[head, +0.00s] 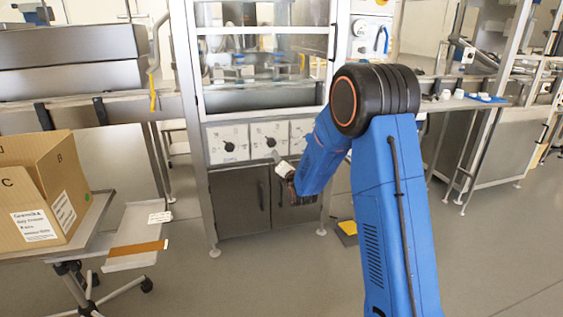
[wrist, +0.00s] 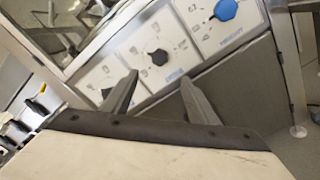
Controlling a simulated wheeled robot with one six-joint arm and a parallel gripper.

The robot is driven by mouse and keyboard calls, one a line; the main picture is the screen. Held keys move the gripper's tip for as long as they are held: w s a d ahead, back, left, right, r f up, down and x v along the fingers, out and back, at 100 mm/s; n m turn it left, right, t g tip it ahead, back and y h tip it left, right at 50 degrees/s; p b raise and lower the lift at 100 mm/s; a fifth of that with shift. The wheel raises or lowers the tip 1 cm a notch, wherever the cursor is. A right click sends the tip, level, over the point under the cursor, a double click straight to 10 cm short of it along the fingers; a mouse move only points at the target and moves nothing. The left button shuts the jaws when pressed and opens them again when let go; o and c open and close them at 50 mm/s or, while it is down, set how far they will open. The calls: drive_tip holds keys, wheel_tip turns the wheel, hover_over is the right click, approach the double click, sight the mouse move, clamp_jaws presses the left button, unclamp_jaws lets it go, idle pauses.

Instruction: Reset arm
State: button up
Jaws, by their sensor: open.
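My blue arm reaches up and then bends down to the left in the head view. My gripper (head: 280,163) is at its end, in front of the lower part of the cream filling machine (head: 262,95). In the wrist view, my gripper (wrist: 158,95) shows two dark fingers standing apart with nothing between them. Beyond the fingers is the machine's white panel with a black knob (wrist: 158,57) and a blue knob (wrist: 225,9). The fingers do not appear to touch the panel or knobs, though the gap is hard to judge.
A cardboard box (head: 40,190) stands on a wheeled stand at the left, with a small tray (head: 128,240) beside it. A bench with small white items (head: 445,95) stands at the right. A yellow-black object (head: 347,229) lies on the floor. The right foreground floor is clear.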

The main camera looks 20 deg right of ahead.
drive_tip(key=s+d+r+m+g, duration=0.1)
drive_tip(key=s+r+m+g, duration=0.25)
drive_tip(key=s+m, duration=0.6)
drive_tip(key=s+r+m+g, duration=0.3)
drive_tip(key=s+r+m, duration=0.15)
drive_tip(key=s, duration=1.05)
drive_tip(key=s+f+m+g, duration=0.1)
drive_tip(key=s+m+g, duration=0.2)
drive_tip(key=s, duration=1.5)
drive_tip(key=s+d+f+m+g, duration=0.1)
drive_tip(key=s+f+m+g, duration=0.1)
drive_tip(key=s+m, duration=0.8)
drive_tip(key=s+g, duration=0.1)
drive_tip(key=s, duration=0.7)
drive_tip(key=shift+g, duration=0.35)
drive_tip(key=shift+f, duration=0.1)
